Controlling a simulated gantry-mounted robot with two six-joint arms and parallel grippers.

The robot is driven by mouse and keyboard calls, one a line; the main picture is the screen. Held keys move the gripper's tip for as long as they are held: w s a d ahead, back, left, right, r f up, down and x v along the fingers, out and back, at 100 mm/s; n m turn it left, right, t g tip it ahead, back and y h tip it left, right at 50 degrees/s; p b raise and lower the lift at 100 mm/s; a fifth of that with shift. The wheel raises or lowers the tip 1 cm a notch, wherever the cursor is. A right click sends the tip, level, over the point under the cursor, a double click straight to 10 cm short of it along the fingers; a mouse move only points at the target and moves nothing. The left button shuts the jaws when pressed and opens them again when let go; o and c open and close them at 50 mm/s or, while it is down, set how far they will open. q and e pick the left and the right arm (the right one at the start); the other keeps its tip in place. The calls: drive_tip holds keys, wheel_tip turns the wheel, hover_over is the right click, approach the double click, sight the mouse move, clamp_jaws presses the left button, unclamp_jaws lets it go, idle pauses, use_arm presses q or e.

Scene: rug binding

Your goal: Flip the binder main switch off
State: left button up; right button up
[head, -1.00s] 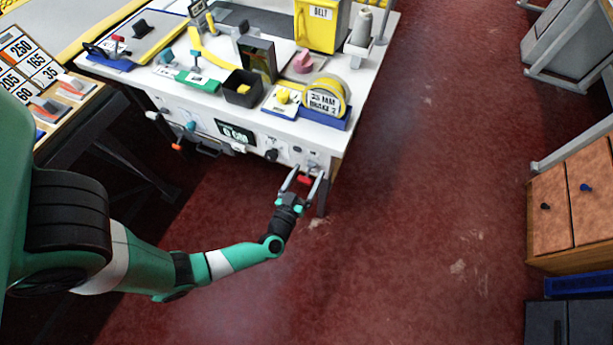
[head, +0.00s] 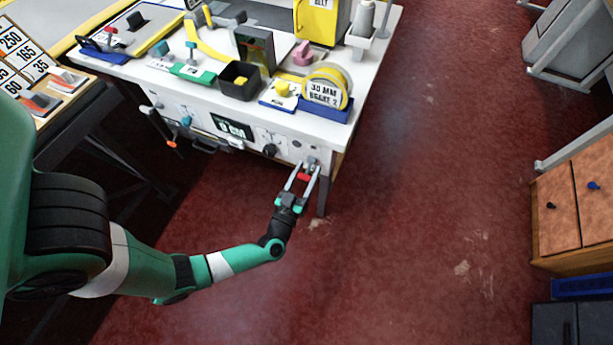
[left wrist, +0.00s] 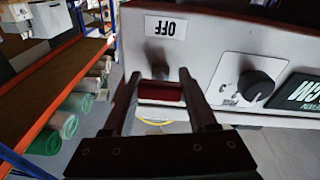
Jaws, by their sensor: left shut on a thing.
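The binder main switch (left wrist: 160,91) has a red handle at the right end of the front panel of the white bench (head: 365,85). In the left wrist view the red handle lies between the fingers of my left gripper (left wrist: 157,88), which is shut on it. The left gripper also shows in the head view (head: 304,172), at the panel's right corner. An OFF label (left wrist: 166,27) appears upside down in the left wrist view, with a grey switch mount between it and the red handle. My right gripper is not in view.
A black dial (left wrist: 256,86) and a dark display (head: 233,126) sit on the same panel beside the switch. A tape roll (head: 326,88) and a black bin (head: 240,81) stand on the bench. A wooden cabinet (head: 556,213) is at the right; red floor is clear between.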

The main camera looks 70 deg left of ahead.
use_arm(q)
drive_tip(key=f+y+b, duration=0.1)
drive_tip(key=b, duration=0.1)
drive_tip(key=t+y+b, duration=0.1)
drive_tip(key=b, duration=0.1)
drive_tip(key=shift+w+a+f, duration=0.1)
drive_tip(key=shift+a+f, duration=0.1)
drive_tip(key=shift+f, duration=0.2)
drive_tip(key=shift+r+t, duration=0.25)
drive_tip(key=shift+t, duration=0.45)
drive_tip(key=shift+r, duration=0.1)
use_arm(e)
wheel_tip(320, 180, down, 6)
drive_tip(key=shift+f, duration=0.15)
use_arm(q)
drive_tip(key=o, duration=1.4)
drive_tip(key=shift+c, duration=0.2)
drive_tip(key=shift+d, duration=0.1)
drive_tip(key=v, duration=1.1)
drive_tip(key=shift+d, duration=0.15)
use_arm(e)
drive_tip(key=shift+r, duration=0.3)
